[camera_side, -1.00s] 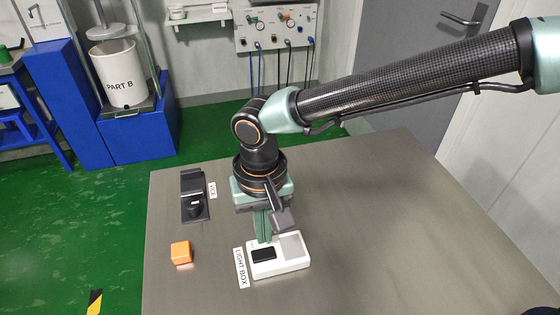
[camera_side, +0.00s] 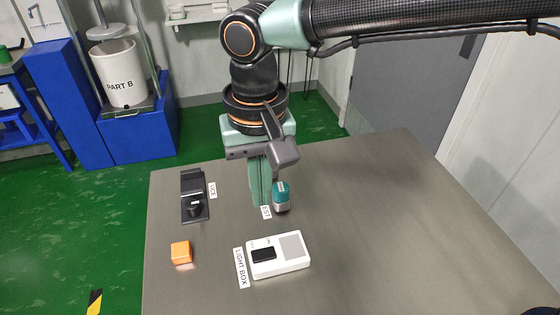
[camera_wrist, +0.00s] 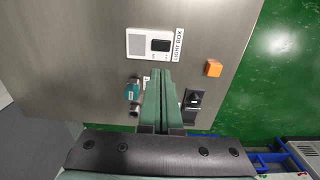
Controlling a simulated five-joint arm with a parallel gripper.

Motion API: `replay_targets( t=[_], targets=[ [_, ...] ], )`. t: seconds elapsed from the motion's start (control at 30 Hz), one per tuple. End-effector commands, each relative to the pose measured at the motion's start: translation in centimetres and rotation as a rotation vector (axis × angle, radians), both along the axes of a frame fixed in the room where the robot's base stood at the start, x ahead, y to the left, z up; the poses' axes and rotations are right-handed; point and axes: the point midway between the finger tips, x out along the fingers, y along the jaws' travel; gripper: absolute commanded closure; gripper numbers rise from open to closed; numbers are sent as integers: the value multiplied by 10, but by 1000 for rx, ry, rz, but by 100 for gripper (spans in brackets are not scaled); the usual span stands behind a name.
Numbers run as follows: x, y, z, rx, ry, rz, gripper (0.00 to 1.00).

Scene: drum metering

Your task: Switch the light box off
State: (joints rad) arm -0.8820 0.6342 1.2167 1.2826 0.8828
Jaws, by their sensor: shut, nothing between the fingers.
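The light box (camera_side: 291,262) is a white box on the table with a black rocker switch (camera_side: 264,255) on its left part and a grey panel (camera_side: 291,246) on its right. The panel looks unlit. The light box also shows in the wrist view (camera_wrist: 137,56), with the black switch (camera_wrist: 160,45) near its label. My gripper (camera_side: 261,203) is shut and empty, with its green fingers together. It is raised behind the light box in the side view and apart from it. In the wrist view the fingertips (camera_wrist: 160,72) point toward the box.
A teal-and-grey object (camera_side: 281,197) stands close to the right of my fingers, its label partly hidden. The right side of the table is clear.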

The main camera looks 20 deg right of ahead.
Motion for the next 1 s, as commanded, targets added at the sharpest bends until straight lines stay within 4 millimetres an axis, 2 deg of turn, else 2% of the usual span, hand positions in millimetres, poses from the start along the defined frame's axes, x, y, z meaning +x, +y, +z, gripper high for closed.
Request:
replay_targets(
  t=[0.23,0.63,0.77,1.0],
  targets=[
    [2,14,-1,-4,3,2,100],
    [2,14,-6,-5,4,1,100],
    [2,13,-22,-8,6,1,100],
    [2,13,-68,-8,7,1,100]
  ],
)
